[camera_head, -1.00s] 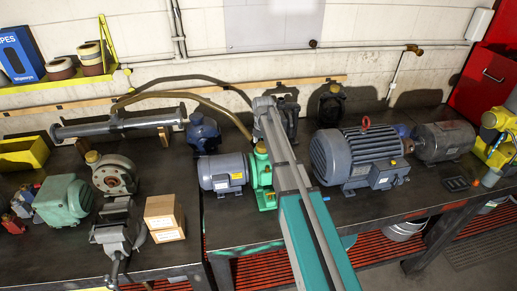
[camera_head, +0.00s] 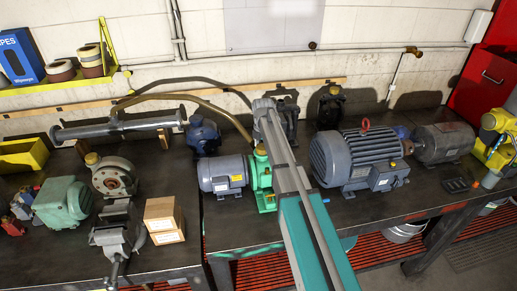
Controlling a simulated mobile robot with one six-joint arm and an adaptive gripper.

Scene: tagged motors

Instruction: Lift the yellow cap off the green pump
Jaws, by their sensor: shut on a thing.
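The green pump (camera_head: 264,182) stands on the dark workbench (camera_head: 235,232), coupled to a grey-blue motor (camera_head: 221,174) at its left. A yellow cap (camera_head: 261,149) shows at the top of the pump, just left of my arm link. I cannot see a gap between the cap and the pump. My arm reaches up from the bottom edge, passes in front of the pump's right side and ends above it. My gripper is not visible; it seems hidden behind my arm, so its hold on the cap cannot be seen.
A large grey motor (camera_head: 356,158) stands close to the right of my arm. A blue pump (camera_head: 203,135) and a dark pump (camera_head: 331,103) stand behind. A cardboard box (camera_head: 164,219) and a vise (camera_head: 118,235) are at left. Bare bench lies in front of the green pump.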

